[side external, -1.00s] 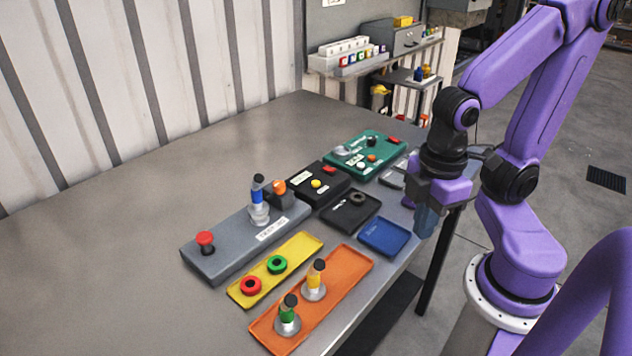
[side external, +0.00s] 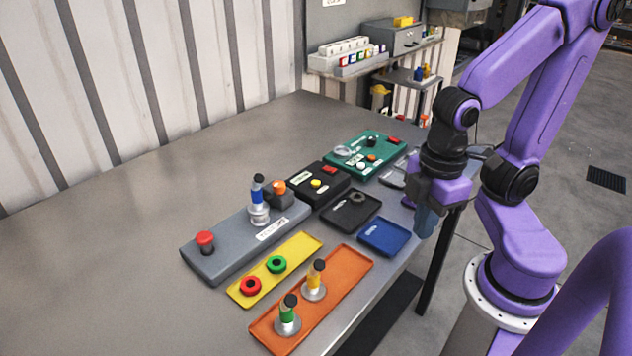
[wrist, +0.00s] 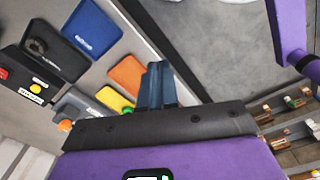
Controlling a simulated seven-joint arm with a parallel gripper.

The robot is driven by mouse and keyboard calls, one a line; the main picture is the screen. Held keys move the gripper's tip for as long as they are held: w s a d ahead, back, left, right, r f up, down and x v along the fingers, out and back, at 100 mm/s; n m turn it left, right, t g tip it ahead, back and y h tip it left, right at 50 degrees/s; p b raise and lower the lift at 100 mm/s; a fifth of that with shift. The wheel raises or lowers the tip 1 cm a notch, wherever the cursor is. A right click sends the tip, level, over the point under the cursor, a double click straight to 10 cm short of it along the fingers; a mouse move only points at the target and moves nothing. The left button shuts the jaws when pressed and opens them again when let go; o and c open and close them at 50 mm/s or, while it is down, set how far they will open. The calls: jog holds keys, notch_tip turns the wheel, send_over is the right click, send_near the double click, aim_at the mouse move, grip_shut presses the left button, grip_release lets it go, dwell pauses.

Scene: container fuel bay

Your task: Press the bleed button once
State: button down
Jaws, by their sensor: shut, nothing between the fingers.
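A black box (side external: 313,189) stands on the table with a yellow button (side external: 316,183), a red part (side external: 330,170) and a pale label. It also shows at the left of the wrist view, where the yellow button (wrist: 36,88) has a label beside it. The labels are too small to read, so I cannot tell for sure which button is the bleed button. My gripper (side external: 425,222) is shut and empty, pointing down at the table's right edge, apart from the box and right of the blue tray. Its blue fingers (wrist: 157,72) are together in the wrist view.
A blue tray (side external: 384,237) and a black tray (side external: 350,210) lie between my gripper and the box. A green panel (side external: 364,155) stands behind. A grey panel (side external: 222,257) with a red mushroom button, a yellow tray (side external: 303,245) and an orange tray (side external: 345,269) lie nearer. The table's left is clear.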

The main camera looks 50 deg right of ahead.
dwell(0.4)
jog(key=w+a+m+t+y, duration=0.1)
jog(key=w+a+m+y, duration=0.15)
jog(key=w+m, duration=0.45)
jog(key=m+t+h, duration=0.2)
jog(key=m+t, duration=0.6)
jog(key=m, duration=0.6)
send_over(320, 183)
jog(key=shift+r, duration=0.35)
jog(key=shift+a+n, duration=0.1)
jog(key=shift+n, duration=0.2)
jog(key=shift+f, duration=4.45)
jog(key=shift+f, duration=0.1)
jog(key=shift+f, duration=0.3)
